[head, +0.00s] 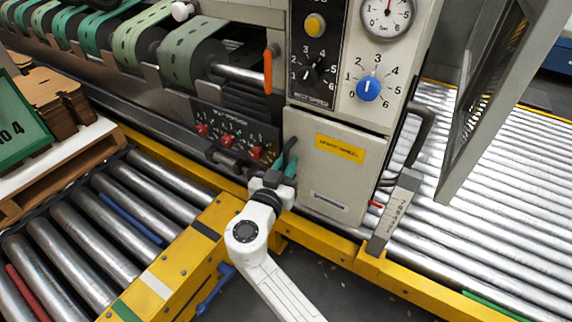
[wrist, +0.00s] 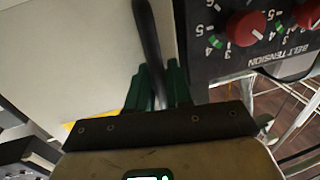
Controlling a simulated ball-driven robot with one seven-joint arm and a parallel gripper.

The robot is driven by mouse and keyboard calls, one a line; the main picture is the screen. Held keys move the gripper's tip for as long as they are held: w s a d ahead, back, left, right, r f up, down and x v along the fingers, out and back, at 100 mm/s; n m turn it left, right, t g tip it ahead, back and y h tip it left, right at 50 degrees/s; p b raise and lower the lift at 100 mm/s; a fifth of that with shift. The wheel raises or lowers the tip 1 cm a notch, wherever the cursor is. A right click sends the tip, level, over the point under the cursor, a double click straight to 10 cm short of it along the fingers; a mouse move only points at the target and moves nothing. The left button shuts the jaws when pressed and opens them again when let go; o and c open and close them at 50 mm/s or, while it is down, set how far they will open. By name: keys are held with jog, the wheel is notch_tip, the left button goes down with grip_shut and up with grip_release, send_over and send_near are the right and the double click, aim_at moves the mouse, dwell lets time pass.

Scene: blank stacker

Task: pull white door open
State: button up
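The white door (head: 325,185) is a pale panel with a yellow label, below the dial panel in the head view. It looks shut, flush with the cabinet. It also fills the upper left of the wrist view (wrist: 75,50). A dark bar handle (wrist: 149,35) runs along the door's edge and passes between my green fingers. My gripper (head: 283,165) is at the door's left edge in the head view. In the wrist view its fingers (wrist: 158,82) sit close on both sides of the handle and look shut on it. The contact itself is partly hidden.
Red knobs (head: 228,142) on a belt-tension panel are just left of my gripper. A yellow frame rail (head: 320,233) runs below the door. Roller conveyors (head: 110,225) lie left and right. A grey bracket (head: 394,212) stands at the door's right. Dark floor (head: 350,285) is open in front.

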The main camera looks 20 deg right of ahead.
grip_shut()
